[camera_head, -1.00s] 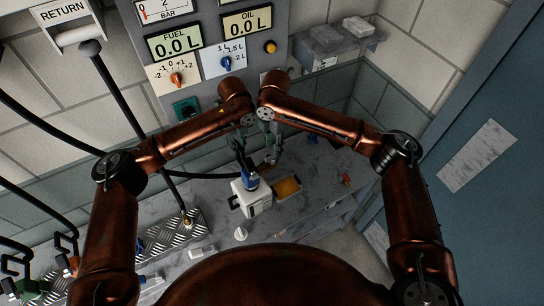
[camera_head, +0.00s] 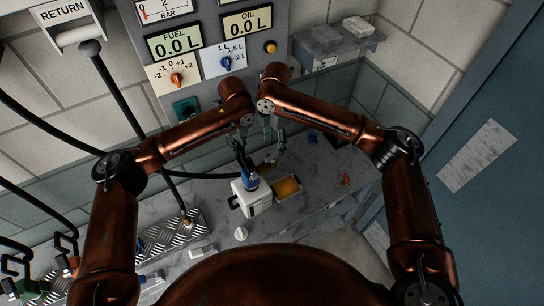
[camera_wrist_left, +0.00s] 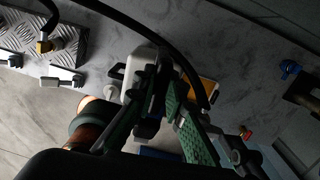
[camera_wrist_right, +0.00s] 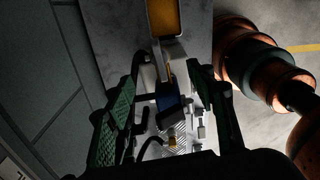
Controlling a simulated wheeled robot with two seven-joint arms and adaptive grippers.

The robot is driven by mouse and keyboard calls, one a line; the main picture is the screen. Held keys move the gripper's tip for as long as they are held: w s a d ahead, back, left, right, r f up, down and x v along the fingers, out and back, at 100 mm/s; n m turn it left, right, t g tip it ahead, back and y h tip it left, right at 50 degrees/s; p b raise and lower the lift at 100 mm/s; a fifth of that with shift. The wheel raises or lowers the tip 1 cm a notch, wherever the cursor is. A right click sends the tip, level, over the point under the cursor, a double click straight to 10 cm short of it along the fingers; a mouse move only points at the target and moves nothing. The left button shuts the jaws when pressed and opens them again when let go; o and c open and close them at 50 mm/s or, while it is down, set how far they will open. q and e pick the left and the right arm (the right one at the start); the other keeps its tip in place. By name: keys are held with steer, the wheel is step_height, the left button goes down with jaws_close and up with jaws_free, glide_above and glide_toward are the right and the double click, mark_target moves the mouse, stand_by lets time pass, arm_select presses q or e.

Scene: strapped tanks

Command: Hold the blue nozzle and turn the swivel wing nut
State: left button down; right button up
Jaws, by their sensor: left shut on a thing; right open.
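The blue nozzle (camera_head: 250,176) stands on top of a white tank (camera_head: 258,203) on the bench in the head view. My left gripper (camera_head: 243,153) is over it, its jaws closed around the nozzle; its fingers hide much of the nozzle in the left wrist view (camera_wrist_left: 165,113). My right gripper (camera_head: 274,141) is open and empty, behind and to the right of the nozzle. In the right wrist view the blue nozzle (camera_wrist_right: 168,99) shows between the spread fingers, farther off. I cannot clearly make out the swivel wing nut in any view.
A small blue part (camera_head: 313,136) and a red part (camera_head: 346,179) lie farther right. A ribbed metal plate (camera_head: 172,236) and a hose are at left. The gauge panel (camera_head: 222,50) rises behind.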

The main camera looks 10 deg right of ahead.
mark_target(273, 155)
steer(key=shift+r, duration=0.1)
step_height(273, 155, up, 8)
stand_by(1.1)
arm_select(q)
steer(key=c, duration=1.9)
jaws_free()
